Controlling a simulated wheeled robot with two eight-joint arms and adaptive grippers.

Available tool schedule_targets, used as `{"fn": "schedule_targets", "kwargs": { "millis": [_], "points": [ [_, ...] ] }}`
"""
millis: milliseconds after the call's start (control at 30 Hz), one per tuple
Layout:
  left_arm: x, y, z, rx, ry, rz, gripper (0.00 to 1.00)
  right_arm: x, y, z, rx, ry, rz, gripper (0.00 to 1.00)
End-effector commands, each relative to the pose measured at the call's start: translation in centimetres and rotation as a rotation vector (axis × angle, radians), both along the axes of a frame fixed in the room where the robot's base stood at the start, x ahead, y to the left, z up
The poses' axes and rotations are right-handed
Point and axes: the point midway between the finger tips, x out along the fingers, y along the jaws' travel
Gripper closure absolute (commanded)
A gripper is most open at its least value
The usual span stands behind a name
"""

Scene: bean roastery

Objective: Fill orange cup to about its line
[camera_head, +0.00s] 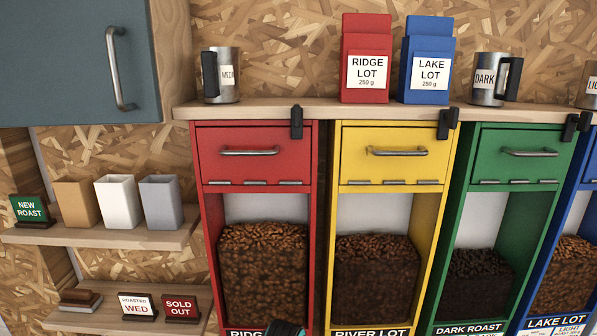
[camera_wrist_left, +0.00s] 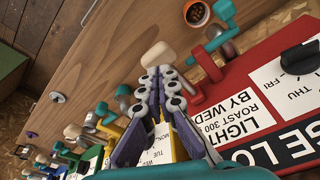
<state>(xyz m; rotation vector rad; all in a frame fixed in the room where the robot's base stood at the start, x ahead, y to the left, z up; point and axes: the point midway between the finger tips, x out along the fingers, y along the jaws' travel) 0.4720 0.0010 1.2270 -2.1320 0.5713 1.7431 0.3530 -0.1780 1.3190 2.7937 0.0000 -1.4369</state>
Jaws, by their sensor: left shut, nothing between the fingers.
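My left gripper (camera_wrist_left: 165,76) is shut and empty, in front of the bins' labels and by a pale wooden knob (camera_wrist_left: 158,54). Only a dark and teal bit of it shows at the bottom of the head view. My right gripper is not in view.
Red (camera_head: 208,215), yellow (camera_head: 437,210) and green (camera_head: 545,215) bins with beans stand in a row. Bags and steel mugs stand on the ledge above. Tan, white and grey containers stand on a left shelf (camera_head: 150,240). Levers crowd the left wrist view.

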Motion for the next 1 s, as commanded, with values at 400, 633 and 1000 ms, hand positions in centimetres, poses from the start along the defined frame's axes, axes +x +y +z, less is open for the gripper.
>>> {"fn": "schedule_targets", "kwargs": {
  "millis": [400,633,1000],
  "points": [
    [0.0,0.0,-1.3,0.0,0.0,0.0,1.0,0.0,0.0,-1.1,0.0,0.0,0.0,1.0],
    [0.0,0.0,-2.0,0.0,0.0,0.0,1.0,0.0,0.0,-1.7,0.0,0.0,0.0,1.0],
    [0.0,0.0,-3.1,0.0,0.0,0.0,1.0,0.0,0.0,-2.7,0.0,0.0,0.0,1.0]
  ]
}}
